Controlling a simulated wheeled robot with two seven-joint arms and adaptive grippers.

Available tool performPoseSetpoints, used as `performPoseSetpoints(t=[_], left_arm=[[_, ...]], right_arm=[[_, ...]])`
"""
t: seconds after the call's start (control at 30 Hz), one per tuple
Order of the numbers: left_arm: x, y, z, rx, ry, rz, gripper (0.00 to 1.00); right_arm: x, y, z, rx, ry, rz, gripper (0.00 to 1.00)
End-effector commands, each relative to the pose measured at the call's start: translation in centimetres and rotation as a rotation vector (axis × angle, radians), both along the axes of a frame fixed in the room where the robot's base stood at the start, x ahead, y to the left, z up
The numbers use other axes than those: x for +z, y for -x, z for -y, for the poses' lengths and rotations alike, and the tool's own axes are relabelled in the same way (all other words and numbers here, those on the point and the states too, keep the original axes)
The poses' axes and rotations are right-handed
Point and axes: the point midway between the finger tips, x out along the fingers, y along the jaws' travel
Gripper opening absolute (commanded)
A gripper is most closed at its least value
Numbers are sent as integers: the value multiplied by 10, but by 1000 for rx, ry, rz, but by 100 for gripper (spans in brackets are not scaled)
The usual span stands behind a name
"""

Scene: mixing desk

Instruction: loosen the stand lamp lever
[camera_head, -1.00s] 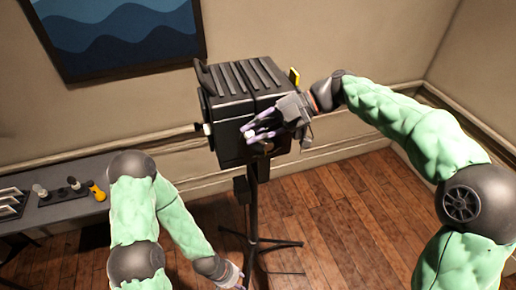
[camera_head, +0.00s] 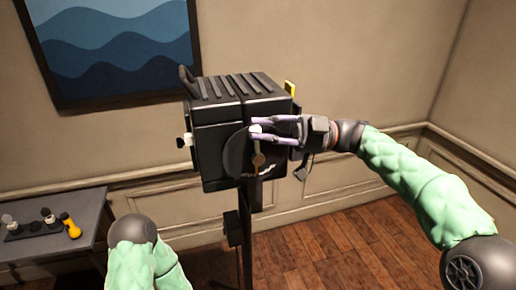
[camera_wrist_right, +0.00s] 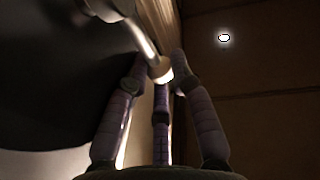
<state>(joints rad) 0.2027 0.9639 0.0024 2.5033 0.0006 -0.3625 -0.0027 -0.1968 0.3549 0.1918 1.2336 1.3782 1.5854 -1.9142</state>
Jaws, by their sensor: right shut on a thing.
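The stand lamp (camera_head: 218,110) is a black box-shaped housing on a dark stand in the middle of the head view. On its side is a round black plate with the lever, whose pale knob (camera_head: 255,129) is at the top and whose brownish pivot (camera_head: 259,160) is below. My right gripper (camera_head: 258,131) comes from the right and is shut on the lever at its knob. The right wrist view shows the pale knob (camera_wrist_right: 160,70) on a metal rod among the fingers. My left gripper is out of view; only its arm shows at the bottom left.
A grey side table (camera_head: 85,220) with a yellow-orange object (camera_head: 70,226) and small dark items stands at the left. A yellow piece (camera_head: 290,88) sticks up at the lamp's right edge. Wooden floor (camera_head: 340,240) is clear at the right.

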Motion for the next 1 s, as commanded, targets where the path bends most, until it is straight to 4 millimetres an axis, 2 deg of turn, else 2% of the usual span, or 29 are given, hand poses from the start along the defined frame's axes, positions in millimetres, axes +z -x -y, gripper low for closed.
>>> performPoseSetpoints(t=[0.03,0.3,0.87,0.9,0.97,1.0], left_arm=[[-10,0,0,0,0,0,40],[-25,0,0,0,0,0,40],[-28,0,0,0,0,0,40],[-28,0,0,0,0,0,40],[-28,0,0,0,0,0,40],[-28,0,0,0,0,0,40]], right_arm=[[-4,-1,2,-2,-20,-5,0],[-2,-3,7,-2,-88,-34,0],[1,-3,8,-2,-108,-43,0],[1,-3,8,-4,-109,-42,32],[1,-3,8,-3,-108,-42,48],[1,-3,8,-3,-107,-43,48]])
